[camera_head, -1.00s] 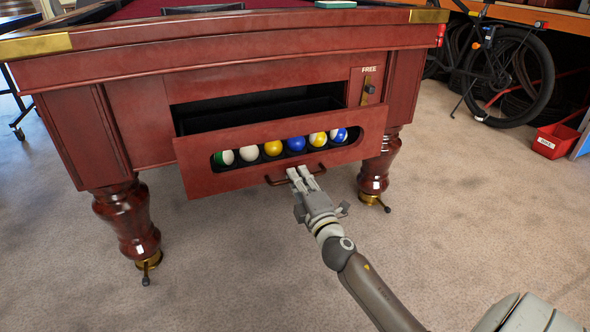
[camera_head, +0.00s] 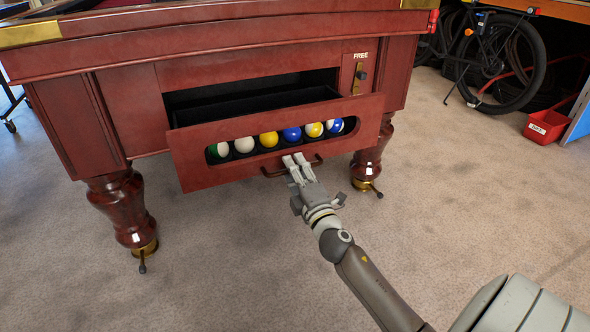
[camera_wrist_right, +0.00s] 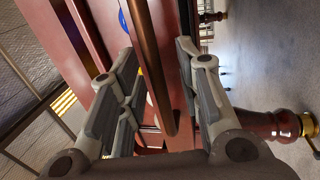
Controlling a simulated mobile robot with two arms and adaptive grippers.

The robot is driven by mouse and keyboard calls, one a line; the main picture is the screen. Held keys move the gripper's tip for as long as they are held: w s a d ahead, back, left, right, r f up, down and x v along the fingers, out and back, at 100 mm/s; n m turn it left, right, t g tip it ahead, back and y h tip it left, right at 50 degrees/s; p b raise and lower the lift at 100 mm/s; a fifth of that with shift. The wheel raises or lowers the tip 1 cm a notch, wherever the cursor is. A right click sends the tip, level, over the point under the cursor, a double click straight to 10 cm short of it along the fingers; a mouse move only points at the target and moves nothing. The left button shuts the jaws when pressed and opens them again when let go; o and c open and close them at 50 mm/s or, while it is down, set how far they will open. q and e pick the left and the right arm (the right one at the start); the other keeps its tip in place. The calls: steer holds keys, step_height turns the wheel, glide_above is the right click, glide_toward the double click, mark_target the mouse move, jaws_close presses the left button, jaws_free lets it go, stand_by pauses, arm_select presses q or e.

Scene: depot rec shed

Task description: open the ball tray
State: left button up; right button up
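The ball tray (camera_head: 190,160) is a red wooden drawer in the end of the pool table. It stands partly out, with the dark cavity showing behind its front. Several balls (camera_head: 268,140) show through its long slot. A dark bar handle (camera_head: 314,164) is low on its front, and the bar (camera_wrist_right: 156,70) also runs between the fingers in the right wrist view. My left gripper is not in view.
The pool table's (camera_head: 110,65) turned legs (camera_head: 122,212) stand on both sides of the tray. A bicycle (camera_head: 500,55) and a red bin (camera_head: 546,127) are at the right back. The carpet (camera_head: 230,265) in front is clear.

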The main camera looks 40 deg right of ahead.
steer(key=v, duration=1.2)
stand_by(0.5)
